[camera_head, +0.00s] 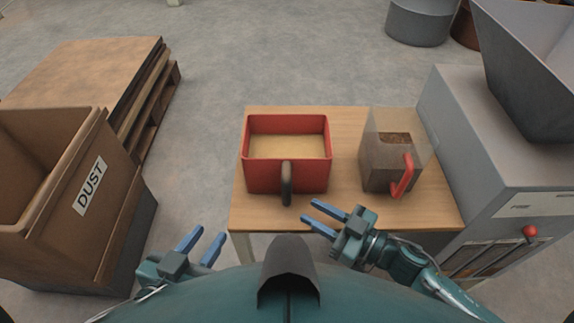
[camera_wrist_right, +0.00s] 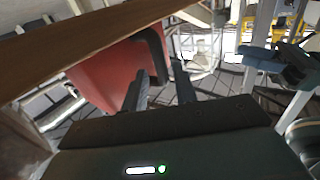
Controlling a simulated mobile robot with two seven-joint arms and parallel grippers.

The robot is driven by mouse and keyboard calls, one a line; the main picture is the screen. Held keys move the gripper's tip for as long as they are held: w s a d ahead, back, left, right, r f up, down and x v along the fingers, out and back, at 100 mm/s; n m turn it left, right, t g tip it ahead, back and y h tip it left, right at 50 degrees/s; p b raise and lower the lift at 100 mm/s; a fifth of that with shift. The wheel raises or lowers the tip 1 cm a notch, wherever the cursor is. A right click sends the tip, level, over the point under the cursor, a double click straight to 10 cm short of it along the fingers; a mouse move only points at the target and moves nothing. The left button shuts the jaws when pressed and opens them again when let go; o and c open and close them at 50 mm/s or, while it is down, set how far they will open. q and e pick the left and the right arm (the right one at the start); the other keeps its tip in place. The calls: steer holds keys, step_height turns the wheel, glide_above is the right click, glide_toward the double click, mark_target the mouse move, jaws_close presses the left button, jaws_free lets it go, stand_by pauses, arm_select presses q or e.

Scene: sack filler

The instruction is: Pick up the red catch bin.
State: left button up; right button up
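The red catch bin (camera_head: 258,178) stands upright on the wooden table, with a tan, grainy-looking fill and a dark handle (camera_head: 286,184) on its near side. In the right wrist view the red bin (camera_wrist_right: 108,75) and its dark handle (camera_wrist_right: 156,55) show beyond the fingers. My right gripper (camera_head: 314,215) is open at the table's near edge, close to the handle and to its right; it looks empty. Its fingers also show in the right wrist view (camera_wrist_right: 160,92). My left gripper (camera_head: 203,243) is open and empty, left of the table's near left corner.
On the wooden table (camera_head: 345,208), a clear container (camera_head: 378,165) with brown contents and a red handle stands right of the bin. A grey hopper machine (camera_head: 480,140) borders the table's right side. A brown DUST box (camera_head: 115,205) and a pallet (camera_head: 150,110) are left.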

mark_target(290, 202)
steer(key=x, duration=0.5)
steer(key=b+x, duration=0.1)
steer(key=x, duration=0.1)
steer(key=shift+w+f, duration=0.25)
steer(key=shift+f, duration=0.15)
steer(key=shift+w+a, duration=0.25)
steer(key=shift+a, duration=0.15)
jaws_close()
steer(key=shift+r, duration=0.1)
